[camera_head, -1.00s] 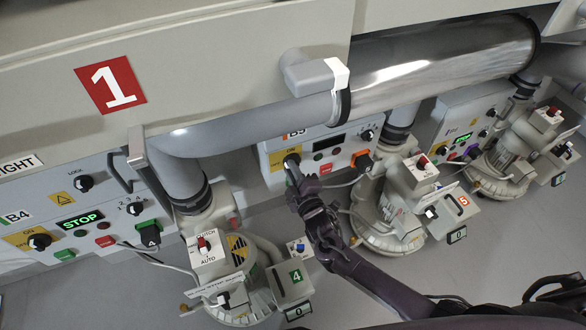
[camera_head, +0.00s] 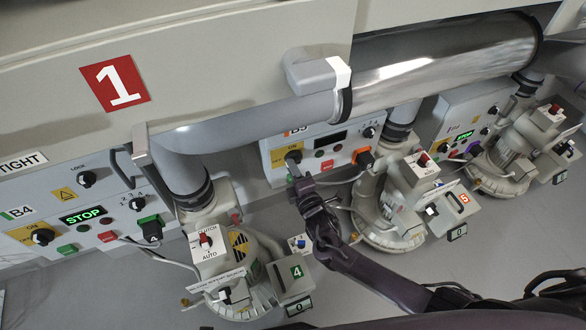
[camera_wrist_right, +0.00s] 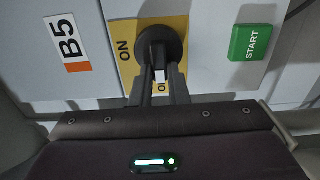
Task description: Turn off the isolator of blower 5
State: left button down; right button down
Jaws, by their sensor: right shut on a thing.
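The B5 isolator is a black rotary knob on a yellow plate; it shows in the head view (camera_head: 293,157) and the right wrist view (camera_wrist_right: 157,42). My right gripper (camera_head: 296,172) reaches it from the front. In the right wrist view its two fingers (camera_wrist_right: 159,78) are shut on the knob's handle. The handle's light tip lies between the fingers, pointing at a label that starts with "O" and is partly hidden by them. The "ON" label is to the left. The B5 display (camera_head: 330,138) is dark. My left gripper is out of view.
A green START button (camera_wrist_right: 251,42) sits right of the knob. An orange plug (camera_head: 365,157) and cable are on the B5 panel. Blower 5 (camera_head: 405,205) stands right of my arm, blower 4 (camera_head: 240,255) left. A large pipe (camera_head: 440,65) runs above.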

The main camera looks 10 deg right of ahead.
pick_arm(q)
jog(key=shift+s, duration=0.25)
pick_arm(e)
jog(key=c, duration=1.4)
grip_release()
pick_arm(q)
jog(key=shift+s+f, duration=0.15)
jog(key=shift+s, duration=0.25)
